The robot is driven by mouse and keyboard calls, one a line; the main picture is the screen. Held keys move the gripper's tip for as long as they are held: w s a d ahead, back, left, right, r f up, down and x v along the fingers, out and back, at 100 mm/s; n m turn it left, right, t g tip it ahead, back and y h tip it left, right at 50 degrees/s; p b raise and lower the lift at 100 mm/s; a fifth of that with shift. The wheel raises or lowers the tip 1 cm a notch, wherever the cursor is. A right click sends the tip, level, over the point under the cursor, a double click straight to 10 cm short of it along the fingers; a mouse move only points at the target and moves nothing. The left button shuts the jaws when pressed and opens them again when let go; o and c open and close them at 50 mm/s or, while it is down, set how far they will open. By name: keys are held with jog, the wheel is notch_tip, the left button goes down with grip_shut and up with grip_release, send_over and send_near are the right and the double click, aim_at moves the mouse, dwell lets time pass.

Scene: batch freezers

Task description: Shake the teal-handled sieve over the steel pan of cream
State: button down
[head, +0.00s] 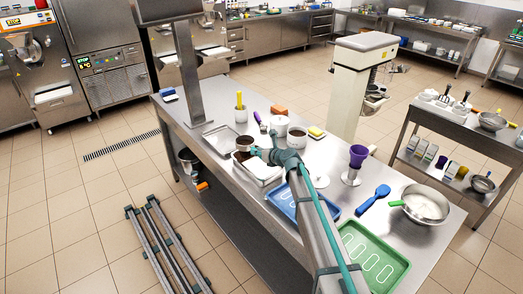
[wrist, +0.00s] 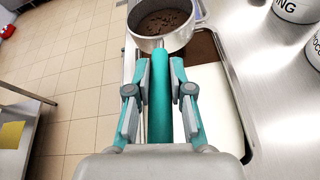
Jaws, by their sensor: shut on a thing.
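The sieve (wrist: 163,22) is a round metal bowl with dark brown powder inside and a teal handle (wrist: 159,95). My gripper (wrist: 159,75) is shut on the handle, one finger on each side. In the head view the sieve (head: 246,142) is at the far end of the steel pan (head: 262,184), with my gripper (head: 268,154) just right of it. The pan holds white cream, with a brown patch at its far end near the sieve. In the wrist view the pan's rim (wrist: 236,92) runs to the right of the handle; the sieve and gripper hide part of the pan.
White tubs (head: 297,139) stand behind the pan, and an empty steel tray (head: 220,138) lies to its left. A column rises at the table's left.

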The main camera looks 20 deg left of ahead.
jog(key=shift+s+a, duration=0.1)
jog(key=shift+s, duration=0.15)
jog(key=shift+s+d, duration=0.65)
jog(key=shift+d, duration=0.45)
jog(key=shift+s+d, duration=0.6)
jog(key=shift+d, duration=0.45)
jog(key=shift+s+d, duration=0.65)
jog(key=shift+d, duration=0.45)
dwell(1.7)
jog(key=shift+s, duration=0.1)
